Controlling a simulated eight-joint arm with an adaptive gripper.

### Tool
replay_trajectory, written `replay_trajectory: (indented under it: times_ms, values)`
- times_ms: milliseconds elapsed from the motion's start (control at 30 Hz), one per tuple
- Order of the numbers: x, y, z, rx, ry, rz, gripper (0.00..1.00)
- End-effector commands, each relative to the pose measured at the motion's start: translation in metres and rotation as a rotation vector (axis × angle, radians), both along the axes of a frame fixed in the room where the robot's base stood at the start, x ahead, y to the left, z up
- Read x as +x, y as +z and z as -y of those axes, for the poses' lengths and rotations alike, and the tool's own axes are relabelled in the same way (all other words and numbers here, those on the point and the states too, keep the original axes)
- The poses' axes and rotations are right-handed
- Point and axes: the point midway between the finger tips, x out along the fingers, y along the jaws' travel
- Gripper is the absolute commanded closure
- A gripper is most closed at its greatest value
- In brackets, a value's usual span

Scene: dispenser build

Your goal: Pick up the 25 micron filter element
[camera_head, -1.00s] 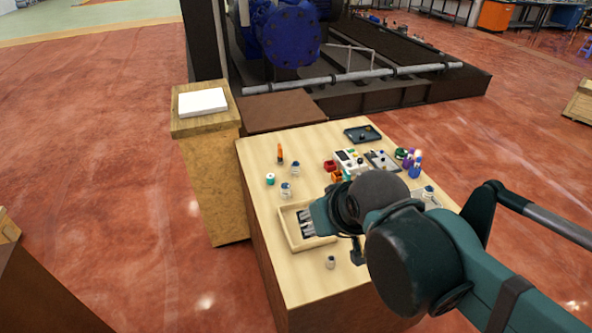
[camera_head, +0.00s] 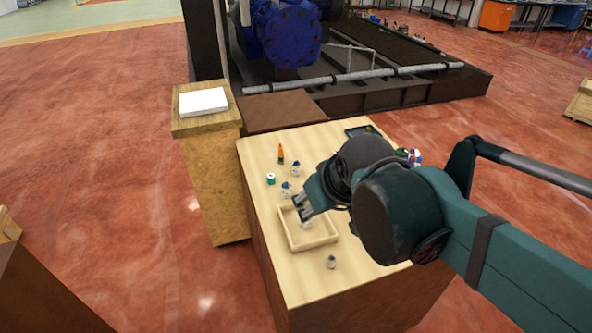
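I cannot read any label, so I cannot tell which small part is the 25 micron filter element. Small pale cylinders stand on the table: one with a blue top (camera_head: 286,190), another with a blue top (camera_head: 295,168), a green-and-white one (camera_head: 271,179), and a grey-white one (camera_head: 331,262) at the front. My gripper (camera_head: 303,208) is above the back part of the shallow wooden tray (camera_head: 312,244), just right of the nearer blue-topped cylinder. Its fingers point down and left. They are too small to show whether they are open or hold anything.
An orange-and-black upright item (camera_head: 281,153) stands at the back left of the table (camera_head: 262,207). A dark tray (camera_head: 356,131) is at the far edge. My arm hides most of the table's right side. A wooden stand with a white slab (camera_head: 203,102) is to the left.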

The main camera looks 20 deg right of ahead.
Motion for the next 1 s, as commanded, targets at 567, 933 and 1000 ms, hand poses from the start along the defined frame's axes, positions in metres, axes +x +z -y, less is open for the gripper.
replay_trajectory:
  times_ms: [567,933,1000]
  values:
    - [0.09,0.025,0.012,-0.144,0.232,-0.103,0.58]
    - [0.151,0.026,0.022,-0.222,0.39,-0.168,0.58]
    - [0.162,0.024,0.024,-0.235,0.421,-0.181,0.58]
